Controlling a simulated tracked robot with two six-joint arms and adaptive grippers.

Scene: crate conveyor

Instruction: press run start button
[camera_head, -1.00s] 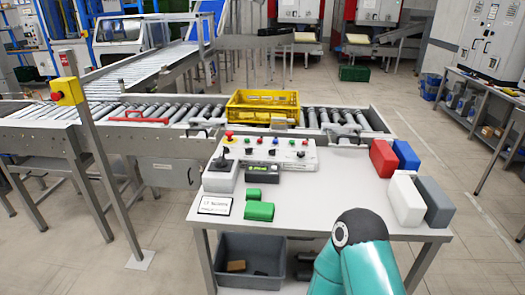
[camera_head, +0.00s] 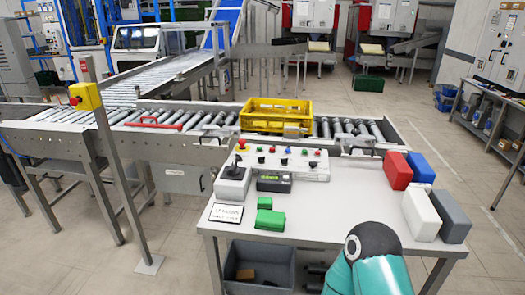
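A light grey control panel (camera_head: 310,172) stands at the back left of the white table. The labels are too small to read, so I cannot tell which button is run start. A grey joystick box (camera_head: 232,186) and a small display box (camera_head: 274,183) stand in front of the panel. A teal arm link of mine shows at the lower right; neither gripper is in view.
The table (camera_head: 335,215) also bears a sign (camera_head: 226,213), green blocks (camera_head: 270,220), and red (camera_head: 397,170), blue, white and grey blocks. A yellow crate (camera_head: 275,116) sits on the roller conveyor behind. A post with an emergency stop box (camera_head: 85,97) stands left. The table's middle is clear.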

